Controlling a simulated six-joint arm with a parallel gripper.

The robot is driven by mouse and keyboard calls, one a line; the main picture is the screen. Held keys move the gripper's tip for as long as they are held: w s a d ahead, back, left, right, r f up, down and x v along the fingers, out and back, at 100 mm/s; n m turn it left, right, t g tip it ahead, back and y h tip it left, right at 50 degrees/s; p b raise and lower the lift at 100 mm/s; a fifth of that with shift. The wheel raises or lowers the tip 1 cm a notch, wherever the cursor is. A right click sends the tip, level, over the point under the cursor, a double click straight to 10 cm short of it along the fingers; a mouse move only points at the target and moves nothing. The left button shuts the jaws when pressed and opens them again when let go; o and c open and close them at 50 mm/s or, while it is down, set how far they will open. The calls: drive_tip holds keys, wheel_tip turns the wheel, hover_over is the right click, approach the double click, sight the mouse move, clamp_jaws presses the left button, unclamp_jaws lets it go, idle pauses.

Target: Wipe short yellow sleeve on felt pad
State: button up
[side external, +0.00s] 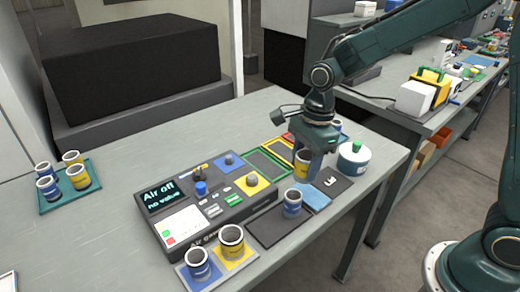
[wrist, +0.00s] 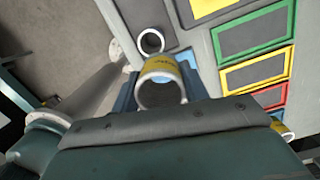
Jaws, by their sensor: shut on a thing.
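My gripper (side external: 308,169) is shut on a yellow sleeve (side external: 302,163), held upright above the right end of the table. In the wrist view, the sleeve (wrist: 161,71) sits between the two blue fingers, its open grey end facing the camera. A flat blue pad (side external: 316,199), possibly the felt pad, lies below and slightly right of the sleeve. The sleeve looks apart from it, but the gap is hard to judge. A dark pad (side external: 331,181) with a white mark lies beside it.
A blue sleeve (side external: 292,204) stands on a dark mat (side external: 266,231) close to the gripper. A white pot (side external: 352,160) with a green knob stands right. The air gauge (side external: 206,205), colour-framed mats (side external: 268,164) and a teal tray (side external: 60,204) of sleeves lie left.

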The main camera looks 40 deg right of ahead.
drive_tip(key=shift+m, duration=0.8)
drive_tip(key=d+f, duration=0.1)
drive_tip(key=s+d+f, duration=0.1)
drive_tip(key=d, duration=0.1)
drive_tip(key=d+f, duration=0.1)
drive_tip(key=shift+s+d+f, duration=0.15)
drive_tip(key=shift+s, duration=0.1)
drive_tip(key=shift+f, duration=0.2)
drive_tip(key=shift+f, duration=2.45)
drive_tip(key=shift+f, duration=0.3)
drive_tip(key=shift+w, duration=0.15)
drive_tip(key=shift+w, duration=0.95)
drive_tip(key=shift+w, duration=0.15)
drive_tip(key=shift+w, duration=0.9)
